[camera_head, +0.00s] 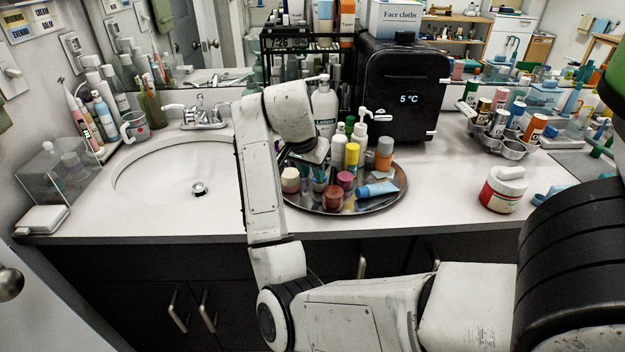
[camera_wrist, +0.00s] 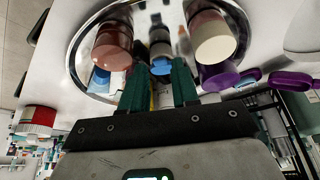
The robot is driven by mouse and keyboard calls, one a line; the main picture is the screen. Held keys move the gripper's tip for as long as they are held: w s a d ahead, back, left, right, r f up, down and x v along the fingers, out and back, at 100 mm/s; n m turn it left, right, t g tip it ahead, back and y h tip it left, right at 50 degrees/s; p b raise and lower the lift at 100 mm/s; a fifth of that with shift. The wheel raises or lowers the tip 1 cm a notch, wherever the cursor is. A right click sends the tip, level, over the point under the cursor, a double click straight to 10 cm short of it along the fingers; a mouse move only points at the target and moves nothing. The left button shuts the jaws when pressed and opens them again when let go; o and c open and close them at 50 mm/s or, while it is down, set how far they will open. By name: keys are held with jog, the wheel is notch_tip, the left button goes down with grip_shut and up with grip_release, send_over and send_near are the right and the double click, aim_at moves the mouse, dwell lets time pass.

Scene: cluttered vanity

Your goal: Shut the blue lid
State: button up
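In the wrist view, a small blue lid (camera_wrist: 160,66) shows between the tips of my gripper (camera_wrist: 158,80), at the end of an upright-looking bottle or tube. I cannot tell whether it is hinged open. My gripper's two green fingers are apart with nothing clearly held between them; whether they touch the lid is unclear. In the head view, my gripper is mostly hidden by my wrist, over the left part of the round metal tray (camera_head: 392,196). A blue tube (camera_head: 378,189) lies at the tray's front right.
Bottles (camera_head: 352,160) crowd the tray. A black mini fridge (camera_head: 402,90) stands behind. A red-and-white jar (camera_head: 503,190) stands right. Clear counter lies between tray and jar.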

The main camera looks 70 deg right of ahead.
jog(key=shift+x, duration=0.95)
jog(key=shift+r, duration=0.1)
grip_shut()
